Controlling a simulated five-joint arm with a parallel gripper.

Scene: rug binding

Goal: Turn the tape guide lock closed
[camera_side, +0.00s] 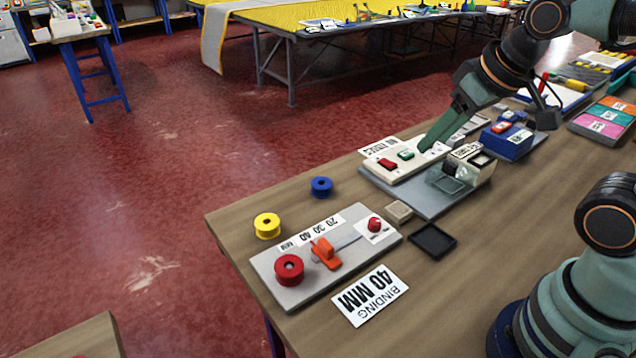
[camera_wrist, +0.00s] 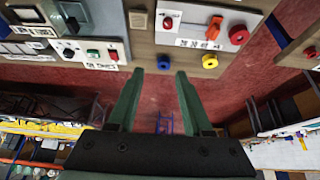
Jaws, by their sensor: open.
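The grey guide panel (camera_side: 284,286) lies at the table's near left corner, with an orange lever (camera_side: 325,253) beside a 20-30-40 mm scale. A small red knob (camera_side: 375,225) sits on a white plate at its right end and looks like the lock; its turn position is too small to read. In the wrist view the red knob (camera_wrist: 167,22) and orange lever (camera_wrist: 214,29) show at the top, beyond my fingertips. My gripper (camera_side: 428,146) is open and empty, over the switch box behind and right of the panel, apart from the knob.
A red spool (camera_side: 289,269) sits on the panel's left end. Yellow (camera_side: 267,226) and blue (camera_side: 321,187) spools stand behind it. The switch box (camera_side: 398,166) has red and green buttons. A black tray (camera_side: 433,240) and a "BINDING 40 MM" card (camera_side: 369,295) lie nearby.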

